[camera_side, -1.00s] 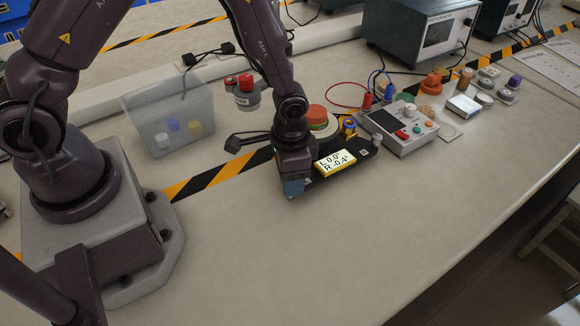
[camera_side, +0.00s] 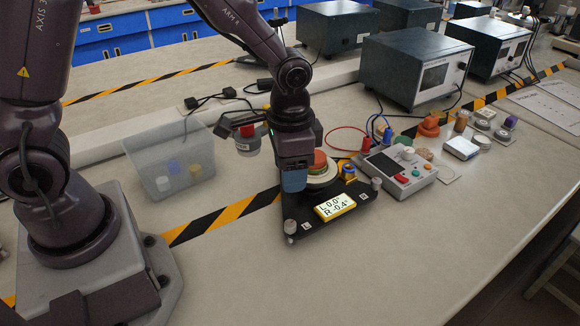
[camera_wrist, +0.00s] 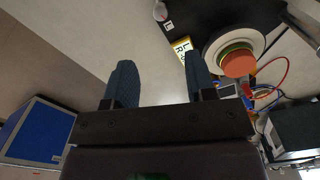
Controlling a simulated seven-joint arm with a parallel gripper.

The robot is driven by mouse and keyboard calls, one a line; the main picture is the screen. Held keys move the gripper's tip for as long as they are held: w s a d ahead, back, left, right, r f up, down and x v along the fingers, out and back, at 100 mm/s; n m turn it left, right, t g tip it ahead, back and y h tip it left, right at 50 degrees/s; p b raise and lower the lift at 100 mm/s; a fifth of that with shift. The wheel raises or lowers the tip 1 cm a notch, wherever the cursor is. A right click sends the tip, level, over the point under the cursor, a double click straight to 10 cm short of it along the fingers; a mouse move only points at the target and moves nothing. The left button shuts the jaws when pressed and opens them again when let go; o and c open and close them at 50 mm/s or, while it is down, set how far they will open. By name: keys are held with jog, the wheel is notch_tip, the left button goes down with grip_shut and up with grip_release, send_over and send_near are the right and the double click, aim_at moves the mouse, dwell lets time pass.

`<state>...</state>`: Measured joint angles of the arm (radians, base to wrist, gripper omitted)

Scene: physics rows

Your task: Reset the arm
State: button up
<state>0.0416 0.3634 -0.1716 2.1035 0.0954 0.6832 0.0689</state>
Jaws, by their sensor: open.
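My gripper (camera_side: 293,181) hangs fingers-down above the left part of a dark platform (camera_side: 318,229). In the wrist view my gripper (camera_wrist: 160,85) has its two blue fingers spread wide apart with nothing between them. The platform carries a yellow display (camera_side: 335,206) reading L 0.0°, R -0.4°. A round stack with an orange-red top (camera_side: 319,158) stands behind the display, partly hidden by my gripper.
A clear bin (camera_side: 172,166) with small coloured pieces stands to the left. A grey container with red tops (camera_side: 246,138) is close behind my gripper. A control box (camera_side: 398,171) with wires stands right of the platform, with large instruments (camera_side: 415,68) behind. The front table is clear.

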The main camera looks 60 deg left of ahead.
jog(key=s+a+r+n+t, duration=0.2)
jog(key=s+a+r, duration=0.1)
jog(key=s+r, duration=0.4)
jog(key=s+a+r+n+t, duration=0.2)
jog(key=s+r, duration=0.4)
jog(key=r, duration=0.4)
jog(key=shift+s+a+r+t, duration=0.35)
jog(key=shift+s+a+t, duration=0.05)
jog(key=shift+a+t, duration=0.4)
